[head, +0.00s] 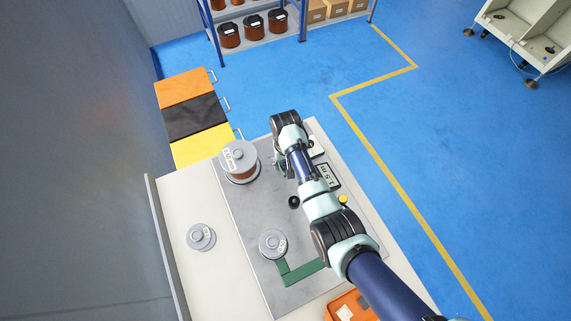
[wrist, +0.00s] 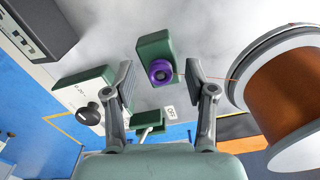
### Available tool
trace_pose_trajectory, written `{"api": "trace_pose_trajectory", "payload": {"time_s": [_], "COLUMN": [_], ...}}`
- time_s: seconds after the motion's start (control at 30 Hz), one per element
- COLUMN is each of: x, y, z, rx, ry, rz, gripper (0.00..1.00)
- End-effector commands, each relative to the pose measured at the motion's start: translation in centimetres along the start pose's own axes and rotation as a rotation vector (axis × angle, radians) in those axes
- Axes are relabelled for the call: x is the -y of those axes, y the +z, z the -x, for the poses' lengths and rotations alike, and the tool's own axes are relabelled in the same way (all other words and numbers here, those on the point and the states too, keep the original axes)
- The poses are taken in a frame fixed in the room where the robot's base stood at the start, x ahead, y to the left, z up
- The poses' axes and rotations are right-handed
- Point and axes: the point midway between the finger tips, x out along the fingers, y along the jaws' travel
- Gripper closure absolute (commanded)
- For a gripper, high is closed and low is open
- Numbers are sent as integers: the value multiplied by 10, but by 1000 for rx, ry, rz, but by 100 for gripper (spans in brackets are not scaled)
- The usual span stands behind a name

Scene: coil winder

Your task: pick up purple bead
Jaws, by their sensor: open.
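The purple bead (wrist: 160,72) is a small ring with a dark centre. In the wrist view it sits at the front of a green block (wrist: 153,47) on the grey work surface. My gripper (wrist: 160,80) is open, with one finger to the left of the bead and one to the right in the picture. Both fingers look clear of the bead, and nothing is between them in their grip. I cannot tell how far the bead is beyond the fingertips. In the head view my arm hides the bead and most of the gripper.
A large copper-wire spool (wrist: 275,95) stands close to the right finger; it also shows in the head view (head: 240,160). A thin reddish line runs from it towards the green block. Another green block with a dark knob (wrist: 90,113) is left. A grey spool (head: 273,243) stands nearer the front.

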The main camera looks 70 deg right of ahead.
Motion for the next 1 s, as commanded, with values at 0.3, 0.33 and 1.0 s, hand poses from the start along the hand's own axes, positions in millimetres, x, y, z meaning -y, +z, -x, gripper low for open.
{"api": "trace_pose_trajectory", "payload": {"time_s": [0.3,0.33,1.0], "x": [0,0,0], "y": [0,0,-1], "z": [1,1,64], "rx": [0,0,-5], "ry": [0,0,-1], "rz": [0,0,0], "gripper": [85,85,85]}}
